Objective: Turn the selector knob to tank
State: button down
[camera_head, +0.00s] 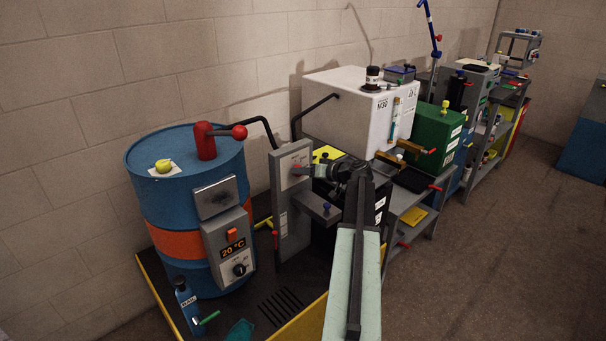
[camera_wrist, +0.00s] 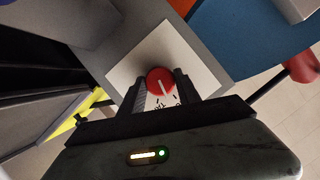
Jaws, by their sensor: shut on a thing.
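The selector knob (camera_wrist: 161,81) is red and round with a pale pointer line. It sits on a white label plate (camera_wrist: 128,62) with small dark marks, partly hidden by my gripper. The plate is on a grey upright panel (camera_head: 291,225); the knob also shows in the head view (camera_head: 297,170) at the panel's upper part. My gripper (camera_wrist: 161,88) is shut on the knob, with one dark finger on each side of it. It also shows in the head view (camera_head: 309,172), reaching the panel from the right.
A blue drum (camera_head: 187,205) with an orange band stands left of the panel, with a red fitting (camera_head: 206,143) on top and a heater box (camera_head: 230,246) in front. A white tank (camera_head: 345,110) stands behind to the right. Open floor (camera_head: 500,240) lies on the right.

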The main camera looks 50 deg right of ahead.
jog(key=shift+d+f+m+t+y+b, duration=0.15)
jog(key=shift+m+t+y+b, duration=0.2)
jog(key=shift+m+y+b, duration=0.55)
jog(key=shift+f+m+t+y+b, duration=0.1)
jog(key=shift+m+t+y+b, duration=0.3)
jog(key=shift+m+b, duration=0.9)
jog(key=shift+m+p, duration=0.3)
jog(key=shift+m, duration=0.1)
jog(key=c, duration=0.9)
grip_release()
jog(key=shift+o, duration=0.2)
jog(key=shift+r, duration=0.1)
jog(key=shift+s, duration=0.1)
jog(key=p+v, duration=0.1)
jog(key=v, duration=0.6)
jog(key=shift+s, duration=0.35)
